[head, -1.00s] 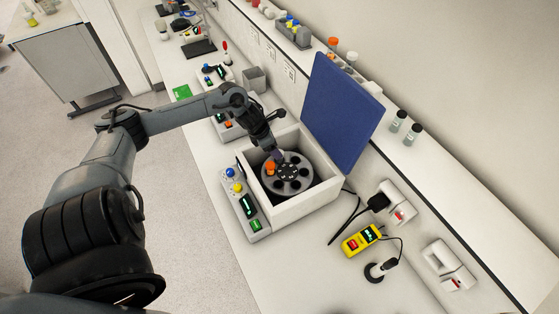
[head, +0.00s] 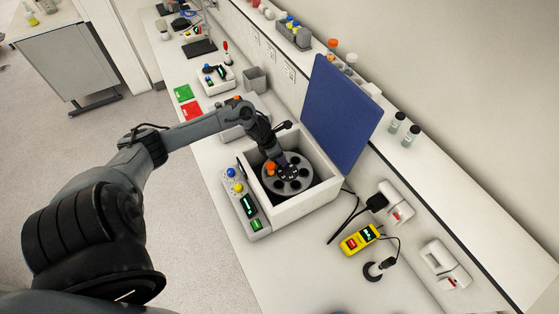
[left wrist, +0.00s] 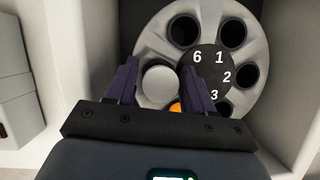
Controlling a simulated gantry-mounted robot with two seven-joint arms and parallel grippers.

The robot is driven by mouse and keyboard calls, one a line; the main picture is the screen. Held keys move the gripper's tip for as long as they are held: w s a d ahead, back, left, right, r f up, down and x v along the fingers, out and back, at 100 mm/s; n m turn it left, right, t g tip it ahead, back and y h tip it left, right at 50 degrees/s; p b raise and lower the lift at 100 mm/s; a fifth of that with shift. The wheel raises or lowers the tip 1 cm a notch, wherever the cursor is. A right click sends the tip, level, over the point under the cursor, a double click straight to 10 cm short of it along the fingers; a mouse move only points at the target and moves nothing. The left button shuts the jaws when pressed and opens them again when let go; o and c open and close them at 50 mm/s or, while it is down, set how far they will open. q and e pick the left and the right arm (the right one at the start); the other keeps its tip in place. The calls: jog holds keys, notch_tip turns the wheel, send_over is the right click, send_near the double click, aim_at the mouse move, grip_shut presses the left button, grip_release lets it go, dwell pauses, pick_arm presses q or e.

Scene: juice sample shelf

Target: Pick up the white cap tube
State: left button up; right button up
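The white cap tube (left wrist: 160,86) sits in a slot of the grey centrifuge rotor (left wrist: 154,45), and its round cap shows in the left wrist view. My left gripper (left wrist: 160,80) is open, with one finger on each side of the cap in that view. I cannot tell whether the fingers touch it or how high they are above it. In the head view the left gripper (head: 282,160) is inside the open centrifuge (head: 303,205), over the rotor's far side, and hides the white cap. An orange cap tube (head: 270,168) sits in the rotor beside it. My right gripper is not in view.
The raised blue lid (head: 340,115) stands behind the centrifuge, whose walls surround the gripper. Several other rotor slots are empty. A yellow meter (head: 360,240) lies to the right. A shelf with two dark-capped vials (head: 404,130) runs along the wall.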

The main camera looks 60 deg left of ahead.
pick_arm(q)
jog(key=c, duration=0.8)
